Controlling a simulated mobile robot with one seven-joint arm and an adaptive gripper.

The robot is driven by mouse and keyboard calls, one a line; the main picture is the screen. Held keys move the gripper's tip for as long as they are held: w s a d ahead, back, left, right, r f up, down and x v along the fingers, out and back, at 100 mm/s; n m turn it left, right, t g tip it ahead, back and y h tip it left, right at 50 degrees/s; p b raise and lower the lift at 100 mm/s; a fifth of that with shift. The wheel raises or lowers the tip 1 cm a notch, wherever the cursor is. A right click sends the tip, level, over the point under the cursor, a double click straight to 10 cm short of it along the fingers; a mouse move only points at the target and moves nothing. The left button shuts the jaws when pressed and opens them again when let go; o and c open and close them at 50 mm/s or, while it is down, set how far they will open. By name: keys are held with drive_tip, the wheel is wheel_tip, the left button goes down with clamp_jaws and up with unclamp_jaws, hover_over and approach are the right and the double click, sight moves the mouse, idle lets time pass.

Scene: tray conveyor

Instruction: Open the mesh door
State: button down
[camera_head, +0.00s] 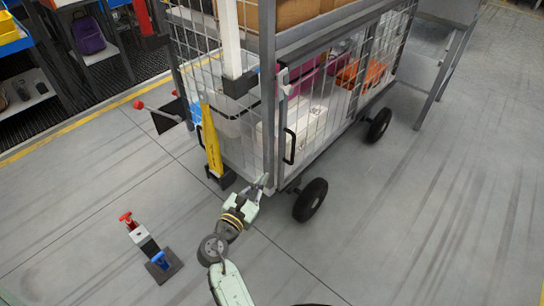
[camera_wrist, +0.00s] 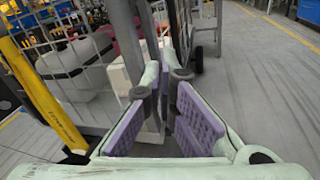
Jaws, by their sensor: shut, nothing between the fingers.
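The mesh door (camera_head: 318,110) is on the right-hand long side of a wheeled mesh cage cart and stands flush with its frame, looking closed. A black bar handle (camera_head: 290,146) is upright near its left edge, beside the grey corner post (camera_head: 268,90). My gripper (camera_head: 264,182) is shut and empty, low by the foot of that post. In the head view its tips show below and left of the handle, apart from it. In the wrist view my gripper's purple-padded fingers (camera_wrist: 167,72) meet at the tips and point toward the cart's corner.
A yellow upright piece (camera_head: 211,138) stands at the cart's left face, and shows large in the wrist view (camera_wrist: 40,95). Black wheels (camera_head: 310,200) stick out below. A stand with red and blue knobs (camera_head: 147,243) is on the floor at left. The floor at right is clear.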

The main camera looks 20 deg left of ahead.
drive_tip(key=w+d+p, duration=0.1)
drive_tip(key=w+d, duration=0.1)
drive_tip(key=w, duration=0.4)
drive_tip(key=w+d+f+n+h+p, duration=0.1)
drive_tip(key=w+d, duration=0.1)
drive_tip(key=w, duration=0.5)
drive_tip(key=shift+f+n, duration=0.3)
drive_tip(key=shift+w, duration=0.1)
